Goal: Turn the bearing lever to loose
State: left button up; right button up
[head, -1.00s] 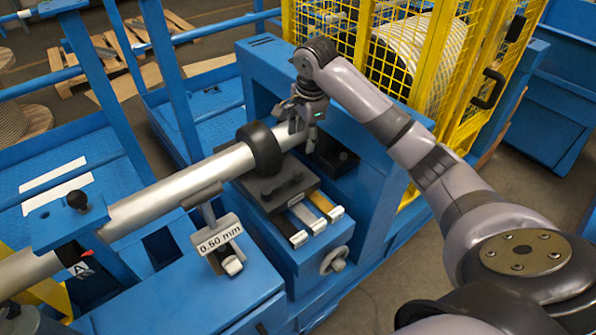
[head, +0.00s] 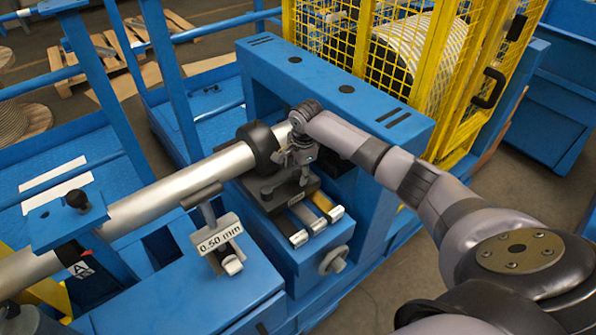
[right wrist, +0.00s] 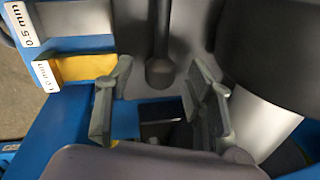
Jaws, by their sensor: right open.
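A dark grey rod with a rounded end, which looks like the bearing lever (right wrist: 160,68), shows in the right wrist view. Its end lies between the two spread fingers of my right gripper (right wrist: 160,95), with a gap on each side. In the head view my right gripper (head: 286,184) hangs over the dark bearing block, beside the black collar on the shaft. It is open and holds nothing. The lever is hidden behind the gripper in the head view, and I cannot read its position. My left gripper is not in view.
A black collar (head: 262,147) sits around the silver shaft (head: 180,185). Metal strips with labelled ends (head: 318,211) lie in front, one yellow. A 0.50 mm tag (head: 219,236) stands left of them. The blue frame (head: 340,88) and yellow cage (head: 417,75) rise behind.

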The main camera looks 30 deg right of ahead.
jog(key=shift+f, duration=0.4)
jog(key=shift+c, duration=0.3)
grip_shut()
dwell(0.4)
